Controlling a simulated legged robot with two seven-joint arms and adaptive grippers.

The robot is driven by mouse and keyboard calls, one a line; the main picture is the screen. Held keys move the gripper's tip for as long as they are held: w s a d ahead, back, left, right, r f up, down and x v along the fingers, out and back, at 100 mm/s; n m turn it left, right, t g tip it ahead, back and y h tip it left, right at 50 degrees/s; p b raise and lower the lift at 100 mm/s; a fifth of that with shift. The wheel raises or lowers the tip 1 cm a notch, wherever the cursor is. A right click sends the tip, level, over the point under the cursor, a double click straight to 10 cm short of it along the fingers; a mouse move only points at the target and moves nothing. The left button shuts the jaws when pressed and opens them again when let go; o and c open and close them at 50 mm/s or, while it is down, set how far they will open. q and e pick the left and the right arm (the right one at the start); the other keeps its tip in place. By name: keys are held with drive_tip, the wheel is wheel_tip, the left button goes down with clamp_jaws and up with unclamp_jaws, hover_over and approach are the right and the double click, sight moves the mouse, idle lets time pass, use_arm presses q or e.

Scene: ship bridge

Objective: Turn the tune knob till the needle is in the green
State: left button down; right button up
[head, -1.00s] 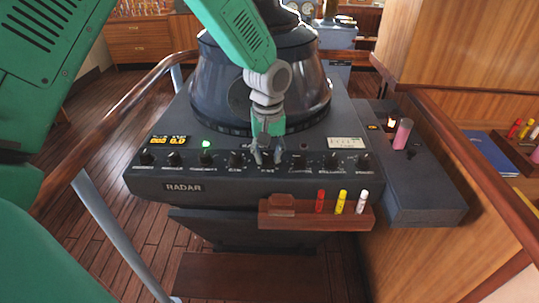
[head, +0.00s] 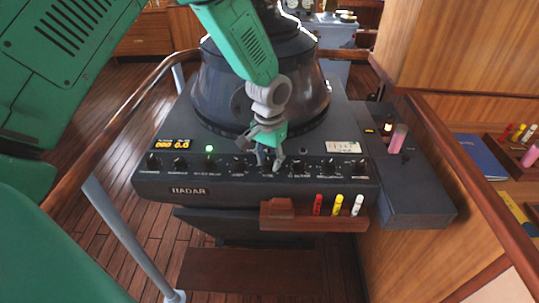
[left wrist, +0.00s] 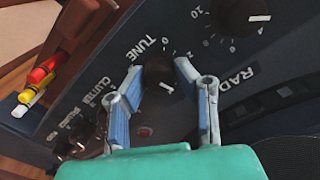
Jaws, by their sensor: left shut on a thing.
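The radar console (head: 230,196) shows in the head view with a row of black knobs along its front. My left gripper (head: 268,166) comes down from above onto the tune knob, near the middle of that row. In the left wrist view the tune knob (left wrist: 157,76) is black with a white pointer mark, beside the word TUNE and a number scale. The fingers of my left gripper (left wrist: 158,72) stand on both sides of it, shut on it. A pale meter (head: 343,147) sits at the panel's right; its needle and green zone are too small to read. My right gripper is not in view.
A wooden holder (head: 290,222) with red, yellow and white markers juts from the console's front. The radar hood (head: 262,85) rises behind the knobs. Other knobs stand close on both sides. A green lamp (head: 209,149) is lit. Wooden rails flank the console.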

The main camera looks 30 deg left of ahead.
sight(269, 160)
use_arm(q)
drive_tip(key=shift+m+p, duration=0.55)
drive_tip(key=shift+m, duration=1.05)
drive_tip(key=c, duration=1.3)
unclamp_jaws()
drive_tip(key=shift+f, duration=0.1)
drive_tip(key=shift+o, duration=0.2)
drive_tip(key=shift+r, duration=0.3)
wheel_tip(269, 160, up, 11)
drive_tip(key=shift+r, duration=0.15)
